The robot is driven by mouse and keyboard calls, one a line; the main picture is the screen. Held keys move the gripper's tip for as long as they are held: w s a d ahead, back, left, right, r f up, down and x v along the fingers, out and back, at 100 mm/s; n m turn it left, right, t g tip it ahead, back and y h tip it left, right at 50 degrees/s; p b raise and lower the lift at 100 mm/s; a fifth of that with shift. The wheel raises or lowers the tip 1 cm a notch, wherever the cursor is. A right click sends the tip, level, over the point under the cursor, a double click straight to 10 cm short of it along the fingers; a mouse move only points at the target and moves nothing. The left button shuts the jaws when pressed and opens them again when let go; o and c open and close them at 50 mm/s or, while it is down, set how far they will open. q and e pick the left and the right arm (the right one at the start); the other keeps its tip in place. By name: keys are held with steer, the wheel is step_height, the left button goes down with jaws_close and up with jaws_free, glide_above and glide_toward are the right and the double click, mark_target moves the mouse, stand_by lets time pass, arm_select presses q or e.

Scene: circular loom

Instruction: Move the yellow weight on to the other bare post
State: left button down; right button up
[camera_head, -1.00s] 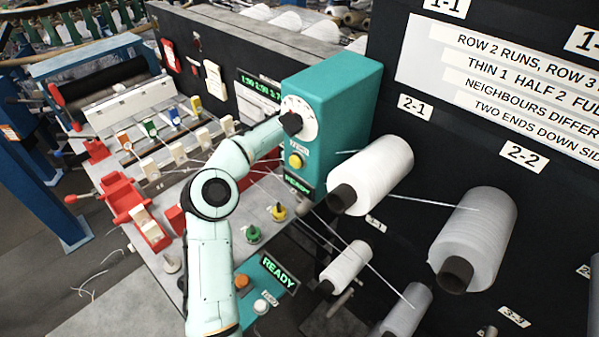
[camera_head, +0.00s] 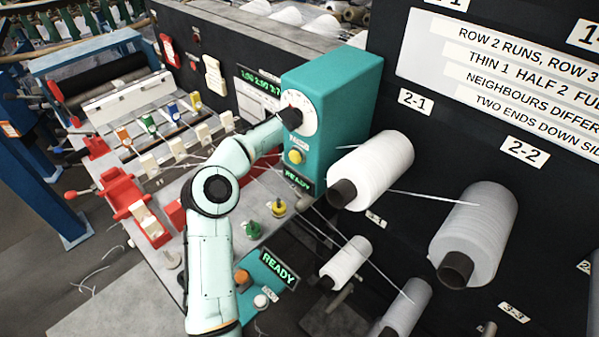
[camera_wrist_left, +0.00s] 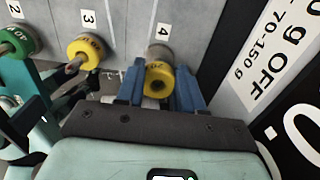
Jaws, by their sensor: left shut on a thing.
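In the left wrist view, my left gripper (camera_wrist_left: 160,92) is shut on a yellow weight (camera_wrist_left: 158,78), with one blue finger on each side of it. This weight is at the place marked 4, in front of a grey round base; I cannot tell whether it is fully seated. Another yellow weight (camera_wrist_left: 84,50) sits on the post marked 3. A green weight (camera_wrist_left: 15,42) sits on the post marked 2. In the head view, a yellow weight (camera_head: 278,208) and a green weight (camera_head: 252,231) stand right of my arm, and I cannot make out my gripper.
A teal box (camera_head: 335,110) with a dial stands beside my forearm. Large white spools (camera_head: 375,165) stick out from the black panel at right, with threads running past them. In the left wrist view, a white sign (camera_wrist_left: 270,50) is close on the right.

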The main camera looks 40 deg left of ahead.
arm_select(q)
steer(key=shift+f, duration=0.5)
steer(key=c, duration=0.6)
jaws_free()
step_height(320, 180, up, 12)
